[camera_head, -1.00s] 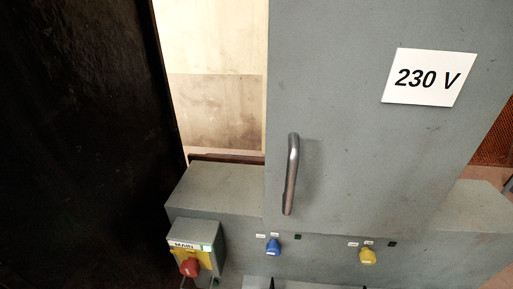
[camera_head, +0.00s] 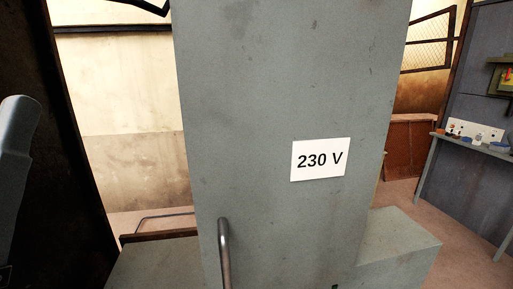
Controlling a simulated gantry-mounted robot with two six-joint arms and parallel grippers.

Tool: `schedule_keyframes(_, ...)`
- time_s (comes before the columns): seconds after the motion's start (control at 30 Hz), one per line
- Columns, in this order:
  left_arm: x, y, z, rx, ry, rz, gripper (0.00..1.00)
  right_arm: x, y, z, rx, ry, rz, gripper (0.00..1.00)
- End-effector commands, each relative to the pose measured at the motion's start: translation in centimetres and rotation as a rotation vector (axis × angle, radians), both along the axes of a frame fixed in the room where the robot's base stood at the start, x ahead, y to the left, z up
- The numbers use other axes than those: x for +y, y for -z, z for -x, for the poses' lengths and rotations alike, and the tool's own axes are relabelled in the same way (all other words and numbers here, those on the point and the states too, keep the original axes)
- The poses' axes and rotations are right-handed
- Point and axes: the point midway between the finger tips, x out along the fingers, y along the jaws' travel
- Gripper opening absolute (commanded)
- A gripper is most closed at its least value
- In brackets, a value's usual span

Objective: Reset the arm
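A grey rounded arm link (camera_head: 18,150), which looks like part of my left arm, stands at the left edge of the head view. Neither of my grippers is in the picture, so I cannot see whether they are open or shut. A tall grey cabinet (camera_head: 270,90) fills the middle. It bears a white "230 V" sign (camera_head: 320,160). A metal bar handle (camera_head: 224,255) is on its lower left front, cut off by the bottom edge.
A dark panel (camera_head: 60,200) stands at the left. Grey lower box sections flank the cabinet, one at the right (camera_head: 400,245). A workbench (camera_head: 470,148) with small items stands at the far right. Bare floor (camera_head: 465,230) shows between bench and cabinet.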

Motion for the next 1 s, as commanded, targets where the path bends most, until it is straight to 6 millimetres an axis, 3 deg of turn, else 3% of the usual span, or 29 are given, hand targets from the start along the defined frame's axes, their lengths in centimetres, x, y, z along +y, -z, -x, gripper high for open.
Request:
schedule_keyframes(0.07,-2.3,1.8,-1.6,0.097,0.1,-0.048,0.88,0.0,0.1,0.0,0.0,0.0,0.0,0.0)
schedule_keyframes(0.1,-2.0,-1.1,-1.5,0.091,0.082,-0.048,0.88,0.0,-2.6,-0.1,0.003,0.0,0.0,0.0)
schedule_keyframes(0.37,-2.0,-10.0,-1.5,0.09,0.081,-0.045,0.88,0.0,-11.6,0.0,0.0,0.0,0.0,0.0)
schedule_keyframes(0.8,-1.9,-31.4,-1.5,0.09,0.079,-0.045,0.88,0.0,-33.1,0.0,0.0,0.0,0.0,0.0)
schedule_keyframes(0.9,-1.9,-34.7,-1.5,0.09,0.079,-0.044,0.88,0.0,-36.3,0.0,0.0,0.0,0.0,0.0)
schedule_keyframes(1.0,-1.9,-36.3,-1.5,0.091,0.079,-0.044,0.88,0.0,-37.9,0.0,0.0,0.0,0.0,0.0)
